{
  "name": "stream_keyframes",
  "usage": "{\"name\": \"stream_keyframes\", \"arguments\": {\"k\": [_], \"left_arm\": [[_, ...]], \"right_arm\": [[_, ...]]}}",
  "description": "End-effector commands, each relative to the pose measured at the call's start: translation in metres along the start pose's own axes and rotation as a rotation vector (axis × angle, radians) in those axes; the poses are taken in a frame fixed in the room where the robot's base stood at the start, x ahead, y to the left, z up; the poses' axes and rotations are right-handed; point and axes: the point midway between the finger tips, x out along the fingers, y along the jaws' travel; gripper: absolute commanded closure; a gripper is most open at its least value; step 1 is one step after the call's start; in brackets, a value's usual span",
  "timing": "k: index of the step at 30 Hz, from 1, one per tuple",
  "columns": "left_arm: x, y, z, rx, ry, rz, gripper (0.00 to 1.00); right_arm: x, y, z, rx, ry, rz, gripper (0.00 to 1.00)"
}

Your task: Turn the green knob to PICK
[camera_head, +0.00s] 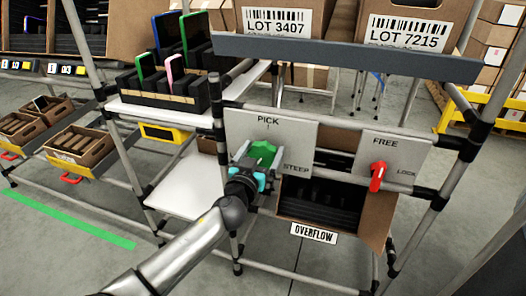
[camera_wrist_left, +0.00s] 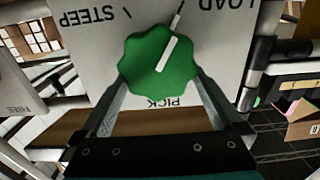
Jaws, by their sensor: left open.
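The green knob (camera_head: 263,153) with a scalloped rim sits on a grey-white panel (camera_head: 298,135), with PICK printed above it and STEEP to its right. In the left wrist view, upside down, the knob (camera_wrist_left: 150,75) shows a white pointer bar slanting toward the mark by LOAD, away from PICK. My left gripper (camera_head: 252,163) is in front of the knob, partly covering it and the panel's lower left. In the left wrist view its open fingers (camera_wrist_left: 162,92) reach up on either side of the knob's lower part; whether they touch it is unclear. My right gripper is out of view.
A red lever (camera_head: 377,176) stands on a second panel marked FREE and LOCK. An OVERFLOW carton (camera_head: 365,223) is tilted below. A rack of phones (camera_head: 165,85) stands on the left shelf. Grey poles (camera_head: 222,125) with black joints frame the station.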

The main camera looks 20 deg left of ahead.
Motion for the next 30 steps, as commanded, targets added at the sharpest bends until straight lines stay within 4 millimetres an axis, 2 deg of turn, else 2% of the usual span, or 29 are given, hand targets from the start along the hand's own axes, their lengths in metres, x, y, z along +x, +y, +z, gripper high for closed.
{"name": "stream_keyframes", "arguments": {"k": [12,28,30], "left_arm": [[0.0058,0.0005,-0.0001,0.000,0.000,0.001,0.00],[0.0055,0.0002,0.0002,0.000,-0.001,0.000,0.58],[0.0055,0.0002,0.0003,0.000,-0.001,0.000,0.61]], "right_arm": [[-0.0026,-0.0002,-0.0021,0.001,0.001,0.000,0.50],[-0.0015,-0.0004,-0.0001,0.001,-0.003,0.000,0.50],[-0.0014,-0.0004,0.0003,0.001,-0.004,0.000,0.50]]}}
